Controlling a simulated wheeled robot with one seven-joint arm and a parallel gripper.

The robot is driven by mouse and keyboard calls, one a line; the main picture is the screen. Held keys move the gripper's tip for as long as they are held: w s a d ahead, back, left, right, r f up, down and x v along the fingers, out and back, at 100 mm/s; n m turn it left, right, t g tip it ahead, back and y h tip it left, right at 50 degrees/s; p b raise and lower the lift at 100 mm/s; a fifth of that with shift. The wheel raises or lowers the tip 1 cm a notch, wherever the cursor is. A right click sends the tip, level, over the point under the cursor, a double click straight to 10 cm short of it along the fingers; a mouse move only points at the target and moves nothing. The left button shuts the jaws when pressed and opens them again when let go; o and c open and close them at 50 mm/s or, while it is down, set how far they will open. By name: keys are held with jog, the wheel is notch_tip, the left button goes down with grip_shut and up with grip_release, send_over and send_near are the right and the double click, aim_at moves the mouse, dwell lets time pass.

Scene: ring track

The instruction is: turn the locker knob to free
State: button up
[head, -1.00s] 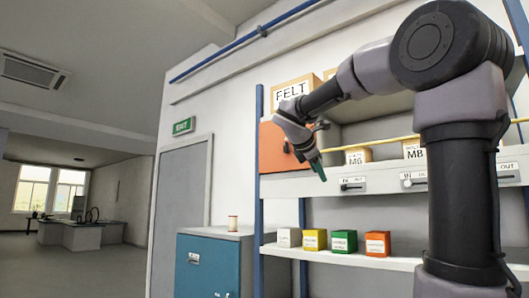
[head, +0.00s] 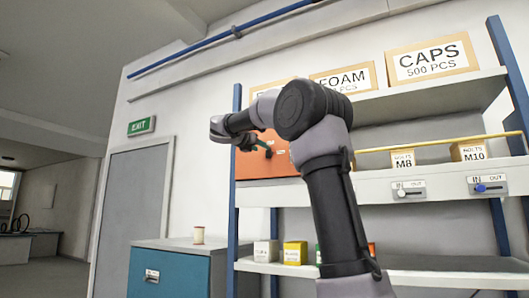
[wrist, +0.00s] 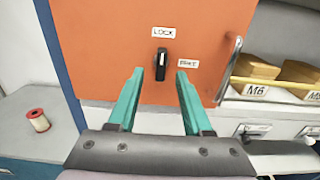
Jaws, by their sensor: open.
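The locker has an orange door (wrist: 105,50) that fills the middle of the wrist view; in the head view the orange door (head: 255,170) is partly covered by my arm. The small black locker knob (wrist: 161,62) stands with its long axis upright, below a LOCK label (wrist: 163,32). A second label, which seems to read FREE (wrist: 188,64), is to its right. My gripper (wrist: 160,74) is open, its green fingers either side of the knob in the picture and apart from it. In the head view, my gripper (head: 266,148) is in front of the door; the knob cannot be made out there.
A metal bar handle (wrist: 230,68) stands out at the door's right edge. Bolt boxes (head: 402,158) stand on the shelf to the right, above IN/OUT sliders (head: 409,191). A blue cabinet (head: 168,274) with a spool (head: 198,235) stands at lower left.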

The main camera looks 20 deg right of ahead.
aim_at(268, 152)
jog(key=x, duration=0.5)
jog(key=shift+d, duration=0.15)
grip_shut()
